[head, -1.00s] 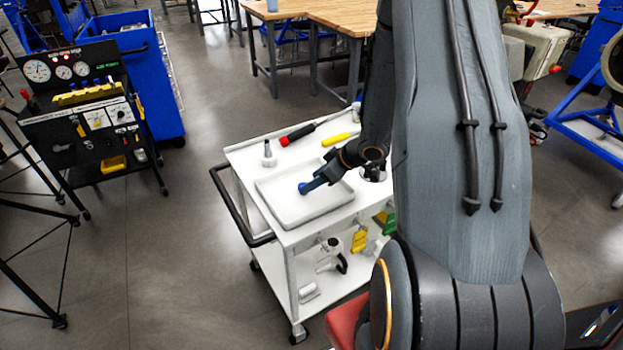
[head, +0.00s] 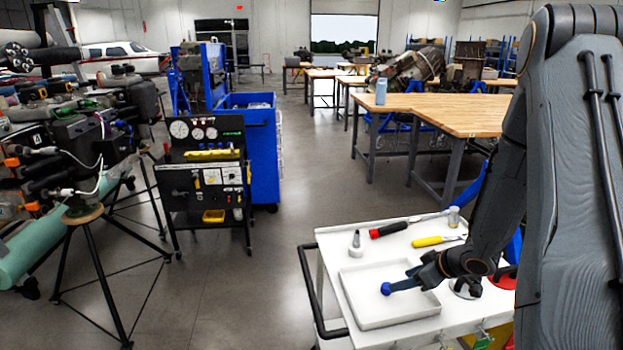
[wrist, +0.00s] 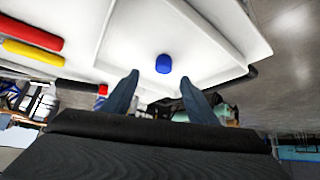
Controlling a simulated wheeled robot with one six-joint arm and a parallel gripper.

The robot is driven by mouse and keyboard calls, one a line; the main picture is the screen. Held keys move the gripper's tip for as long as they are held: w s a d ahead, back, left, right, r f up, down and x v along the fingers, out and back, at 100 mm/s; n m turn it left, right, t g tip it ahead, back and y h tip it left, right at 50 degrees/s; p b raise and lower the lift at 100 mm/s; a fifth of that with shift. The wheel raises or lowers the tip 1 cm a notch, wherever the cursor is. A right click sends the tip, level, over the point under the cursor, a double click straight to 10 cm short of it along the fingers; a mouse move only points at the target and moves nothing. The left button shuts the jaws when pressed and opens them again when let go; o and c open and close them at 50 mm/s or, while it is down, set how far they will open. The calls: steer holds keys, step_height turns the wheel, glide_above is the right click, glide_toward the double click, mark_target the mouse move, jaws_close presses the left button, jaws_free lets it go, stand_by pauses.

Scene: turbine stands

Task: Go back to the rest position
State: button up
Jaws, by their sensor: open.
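My gripper (head: 404,284) is over the white tray (head: 358,312) on the cart. In the wrist view my gripper (wrist: 158,82) has its two fingers apart with nothing held between them. A small blue part (head: 385,289) lies in the tray just beyond the fingertips; it also shows in the wrist view (wrist: 163,63). The head view does not show whether the fingers touch it. My arm reaches down to the cart from the right side of the head view.
The white cart (head: 333,246) also bears a red-handled screwdriver (head: 388,229), a yellow-handled tool (head: 432,241) and a small grey nozzle-like item (head: 356,244). A black gauge stand (head: 205,180) and blue cabinet (head: 262,140) stand at left. Wooden tables (head: 465,112) stand behind.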

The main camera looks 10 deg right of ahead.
steer(key=s+a+r+m+g+h+b, duration=0.1)
steer(key=a+r+m+h+b, duration=0.2)
steer(key=r+h+b, duration=0.2)
steer(key=s+a+r+m+g+b, duration=0.2)
steer(key=s+a+m+g+b, duration=0.1)
steer(key=s+a, duration=0.9)
steer(key=s+g, duration=0.1)
steer(key=s, duration=0.2)
steer(key=shift+r+m+y+b, duration=0.3)
steer(key=shift+y+b, duration=0.05)
steer(key=shift+y, duration=0.05)
